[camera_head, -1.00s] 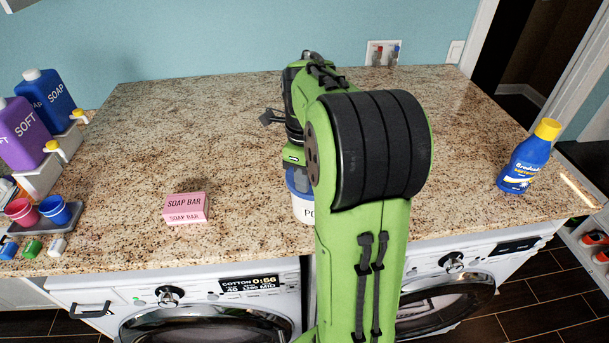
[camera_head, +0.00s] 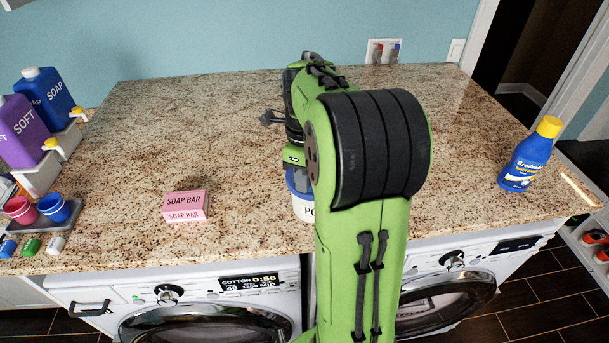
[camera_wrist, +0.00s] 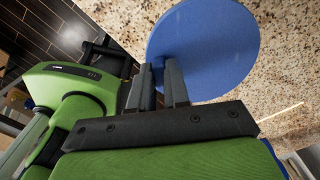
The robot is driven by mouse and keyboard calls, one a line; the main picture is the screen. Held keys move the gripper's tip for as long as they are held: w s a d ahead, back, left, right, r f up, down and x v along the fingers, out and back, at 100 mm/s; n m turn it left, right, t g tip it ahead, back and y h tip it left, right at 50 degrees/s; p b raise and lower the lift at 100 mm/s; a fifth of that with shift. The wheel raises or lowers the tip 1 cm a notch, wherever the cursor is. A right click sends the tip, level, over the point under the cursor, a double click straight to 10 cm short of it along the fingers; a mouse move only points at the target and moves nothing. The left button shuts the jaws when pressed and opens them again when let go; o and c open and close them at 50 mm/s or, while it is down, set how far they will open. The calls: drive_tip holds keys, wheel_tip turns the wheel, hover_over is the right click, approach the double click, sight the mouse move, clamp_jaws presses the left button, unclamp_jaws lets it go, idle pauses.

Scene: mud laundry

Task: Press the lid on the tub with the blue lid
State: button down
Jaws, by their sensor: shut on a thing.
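The white tub (camera_head: 303,209) stands near the front edge of the counter, partly hidden behind my green arm. Only part of its dark lettering shows. Its blue lid (camera_head: 297,180) shows at the tub's top, beside my arm; I cannot tell whether it is fully seated. In the wrist view the lid (camera_wrist: 205,50) is a flat blue disc. In the head view my arm hides the fingertips.
A pink soap bar box (camera_head: 185,206) lies left of the tub. A blue bottle with a yellow cap (camera_head: 527,158) stands at the right end of the counter (camera_head: 210,120). Purple and blue jugs (camera_head: 48,97) and small cups (camera_head: 53,208) crowd the left end. The counter behind is clear.

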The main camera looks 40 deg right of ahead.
drive_tip(key=c, duration=0.5)
unclamp_jaws()
drive_tip(key=shift+c, duration=0.2)
drive_tip(key=shift+r+p, duration=2.25)
drive_tip(key=shift+r, duration=1.8)
clamp_jaws()
